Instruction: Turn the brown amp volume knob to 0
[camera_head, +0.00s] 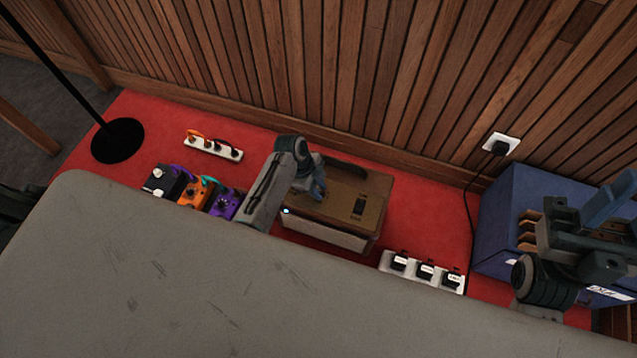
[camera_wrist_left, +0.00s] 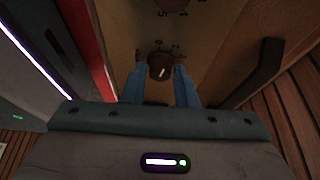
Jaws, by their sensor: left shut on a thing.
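The brown amp (camera_head: 372,215) stands on the red carpet against the wood-panelled wall, with a dark handle on top. My left gripper (camera_head: 318,188) reaches down onto the left part of its top. In the left wrist view the dark round knob (camera_wrist_left: 160,66) with a short white pointer mark sits between the blue fingertips (camera_wrist_left: 160,78), which are shut on it. The pointer is slightly tilted. Another knob (camera_wrist_left: 172,4) is cut off at the top edge. In the head view my arm hides the knobs. My right gripper (camera_head: 612,198) is at the right edge, partly cut off.
A blue amp (camera_head: 506,212) stands at the right, below a wall socket with a black plug. Effect pedals (camera_head: 222,204) and a white power strip (camera_head: 212,147) lie to the left. Another white strip (camera_head: 430,274) with black plugs lies right of the brown amp.

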